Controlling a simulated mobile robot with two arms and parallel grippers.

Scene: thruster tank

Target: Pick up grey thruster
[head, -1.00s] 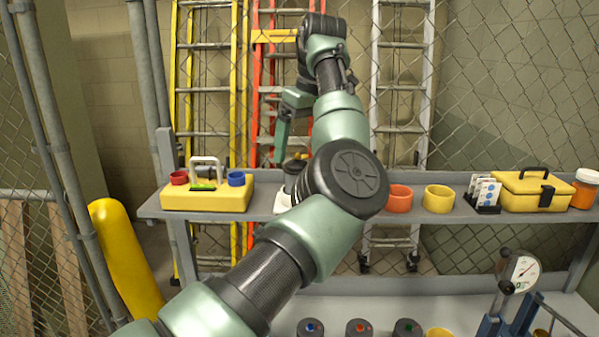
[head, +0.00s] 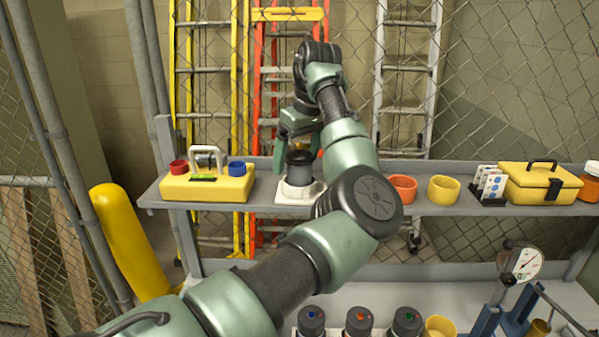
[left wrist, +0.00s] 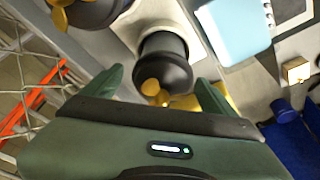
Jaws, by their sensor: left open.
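The grey thruster (head: 299,168) is a dark cylinder standing upright in a white base (head: 297,192) on the shelf. In the left wrist view, the thruster (left wrist: 164,58) shows with a gold propeller at its near end. My left gripper (head: 298,143) is open just above the thruster. In the left wrist view, the open fingers of my left gripper (left wrist: 158,92) stand on either side of the thruster's propeller end, with nothing gripped. I cannot tell whether they touch it. My right gripper is not in view.
A yellow block (head: 205,188) with red and blue caps stands left on the shelf (head: 445,209). Orange (head: 403,188) and yellow (head: 443,189) cups and a yellow toolbox (head: 540,184) stand right. Another dark body with gold propeller (left wrist: 88,10) shows in the wrist view.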

